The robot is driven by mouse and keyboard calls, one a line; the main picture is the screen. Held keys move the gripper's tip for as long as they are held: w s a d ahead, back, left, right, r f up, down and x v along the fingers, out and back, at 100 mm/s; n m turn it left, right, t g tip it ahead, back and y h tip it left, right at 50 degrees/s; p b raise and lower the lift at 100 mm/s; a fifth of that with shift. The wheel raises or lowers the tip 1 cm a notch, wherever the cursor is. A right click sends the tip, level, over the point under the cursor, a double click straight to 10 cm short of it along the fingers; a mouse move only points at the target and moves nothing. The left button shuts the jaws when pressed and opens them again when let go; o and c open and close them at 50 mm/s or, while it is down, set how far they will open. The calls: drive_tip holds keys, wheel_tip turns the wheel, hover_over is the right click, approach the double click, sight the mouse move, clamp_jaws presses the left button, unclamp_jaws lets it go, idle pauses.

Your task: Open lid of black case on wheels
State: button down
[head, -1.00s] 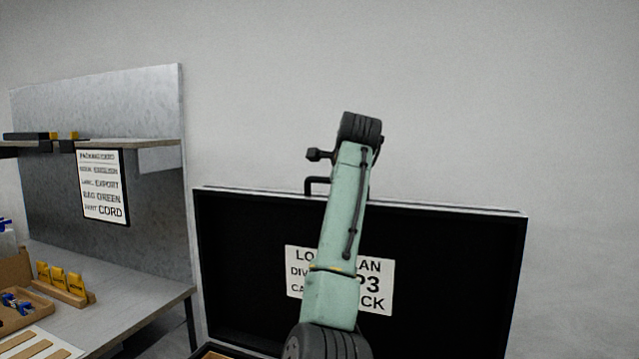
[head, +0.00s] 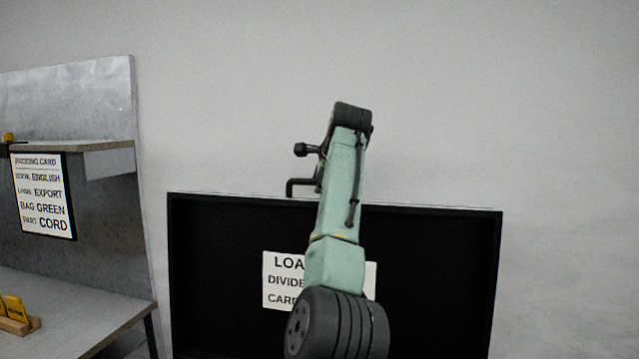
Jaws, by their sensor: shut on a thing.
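The black case's lid (head: 430,262) stands raised, its dark inner face toward me, with a white printed card (head: 283,287) on it. My teal arm reaches up in front of the lid and covers part of the card. A black bracket (head: 302,182), which looks like a handle, shows at the lid's top edge, left of my arm. My gripper's fingers do not show; the far end of my arm is behind its own black joint. The body of the case and its wheels are out of view below.
A grey workbench (head: 85,305) with a metal back panel stands at the left. A sign (head: 42,195) hangs under its shelf (head: 80,147), and a wooden holder with yellow pieces (head: 14,316) sits on it. The plain wall right of the lid is clear.

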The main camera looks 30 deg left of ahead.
drive_tip(key=c, duration=1.6)
unclamp_jaws()
drive_tip(key=shift+o, duration=0.2)
drive_tip(key=v, duration=1.2)
